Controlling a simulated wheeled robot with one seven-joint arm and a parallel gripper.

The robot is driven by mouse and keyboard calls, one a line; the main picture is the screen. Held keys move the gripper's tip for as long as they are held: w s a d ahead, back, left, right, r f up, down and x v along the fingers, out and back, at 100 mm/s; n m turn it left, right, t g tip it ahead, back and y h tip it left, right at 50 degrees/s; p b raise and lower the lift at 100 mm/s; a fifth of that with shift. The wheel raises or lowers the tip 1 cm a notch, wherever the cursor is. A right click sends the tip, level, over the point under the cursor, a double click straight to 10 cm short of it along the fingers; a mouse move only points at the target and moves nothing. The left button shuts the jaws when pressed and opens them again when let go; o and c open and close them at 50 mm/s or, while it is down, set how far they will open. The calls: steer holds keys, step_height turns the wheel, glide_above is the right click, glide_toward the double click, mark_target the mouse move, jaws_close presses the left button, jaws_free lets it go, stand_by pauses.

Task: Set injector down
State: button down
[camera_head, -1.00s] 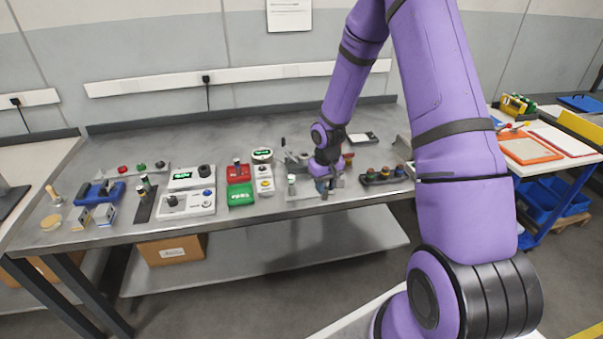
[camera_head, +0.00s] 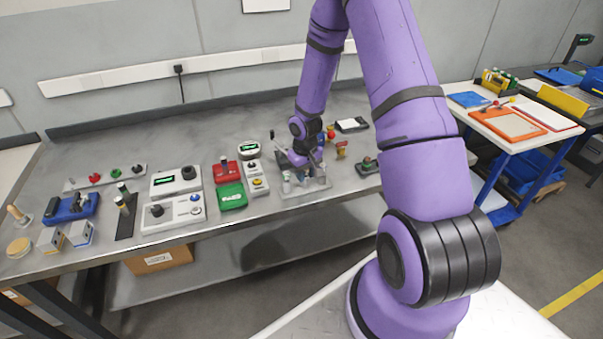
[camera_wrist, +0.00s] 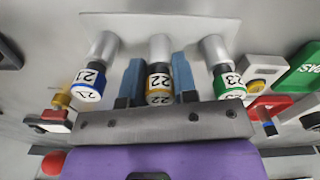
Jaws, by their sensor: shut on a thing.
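Injector 22 (camera_wrist: 159,84), a silver cylinder with a yellow band and a white numbered label, stands between the two blue fingers of my gripper (camera_wrist: 157,76) in the wrist view. The gripper is shut on it. Injector 21 (camera_wrist: 90,82), with a blue band, is on the left, and injector 23 (camera_wrist: 229,84), with a green band, is on the right; both are clear of the fingers. A pale grey plate (camera_wrist: 135,22) lies beyond all three. In the head view my gripper (camera_head: 308,176) is low over this plate (camera_head: 292,194); the held injector's lower end is hard to make out.
A green box (camera_head: 231,195), a red box (camera_head: 226,172) and grey control units (camera_head: 172,213) stand left of the plate on the metal bench (camera_head: 100,250). A dark block (camera_head: 366,166) lies to the right. Bare bench shows behind the units.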

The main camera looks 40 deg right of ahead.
steer(key=c, duration=0.9)
jaws_free()
steer(key=shift+f, duration=0.15)
steer(key=s+a+r+t+h, duration=0.1)
steer(key=s+a+r, duration=0.1)
steer(key=r, duration=1)
steer(key=s+a+r, duration=0.1)
steer(key=r, duration=1.2)
steer(key=s+a+r+t, duration=0.1)
steer(key=s+a+r, duration=0.2)
steer(key=s+r, duration=0.3)
steer(key=s+a+r+t, duration=0.1)
steer(key=s+a+r, duration=0.2)
steer(key=s+r, duration=0.3)
steer(key=s+a+r+t+y, duration=0.1)
steer(key=s+a+r, duration=0.3)
steer(key=s, duration=0.7)
step_height(320, 180, up, 2)
steer(key=shift+s+r+n+t, duration=0.2)
steer(key=shift+s+n+t, duration=0.1)
steer(key=shift+t, duration=0.3)
